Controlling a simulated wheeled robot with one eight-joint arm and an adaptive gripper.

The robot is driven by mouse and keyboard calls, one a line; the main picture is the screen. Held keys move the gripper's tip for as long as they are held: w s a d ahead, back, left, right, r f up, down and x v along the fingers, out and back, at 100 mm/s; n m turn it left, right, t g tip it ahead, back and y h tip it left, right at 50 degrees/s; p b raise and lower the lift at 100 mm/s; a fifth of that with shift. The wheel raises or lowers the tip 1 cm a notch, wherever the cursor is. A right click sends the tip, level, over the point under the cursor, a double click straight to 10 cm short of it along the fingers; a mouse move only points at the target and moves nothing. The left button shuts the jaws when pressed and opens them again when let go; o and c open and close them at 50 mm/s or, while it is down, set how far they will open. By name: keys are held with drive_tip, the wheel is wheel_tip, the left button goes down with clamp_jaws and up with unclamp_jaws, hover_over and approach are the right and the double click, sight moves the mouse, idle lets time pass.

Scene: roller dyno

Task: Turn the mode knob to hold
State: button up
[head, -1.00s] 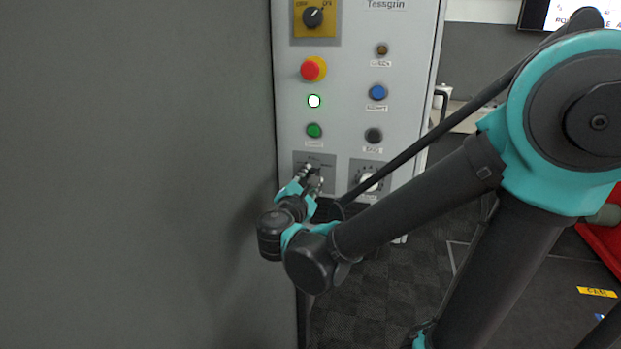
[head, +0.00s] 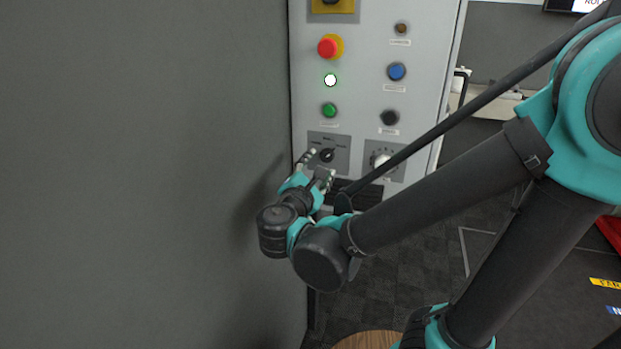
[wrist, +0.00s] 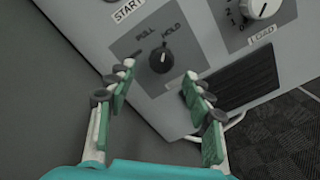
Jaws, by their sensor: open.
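The mode knob (head: 327,155) is a small black knob on a grey plate (head: 343,141), low on the front of the light grey cabinet. In the wrist view the knob (wrist: 161,60) has a white pointer line, which points up between the labels PULL and HOLD (wrist: 172,34). Part of the plate's lettering is hidden by a finger. My gripper (head: 318,168) is just in front of the knob, apart from it. In the wrist view my gripper (wrist: 156,80) is open and empty, with the knob beyond and between its fingertips.
The white load knob (wrist: 260,8) sits right of the mode knob. Above are a green button (head: 329,110), a red emergency button (head: 329,47), and blue (head: 397,71) and black buttons (head: 390,117). A dark vent (wrist: 236,84) is below. A grey wall (head: 150,170) stands at the left.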

drive_tip(key=v, duration=0.6)
drive_tip(key=shift+s, duration=0.35)
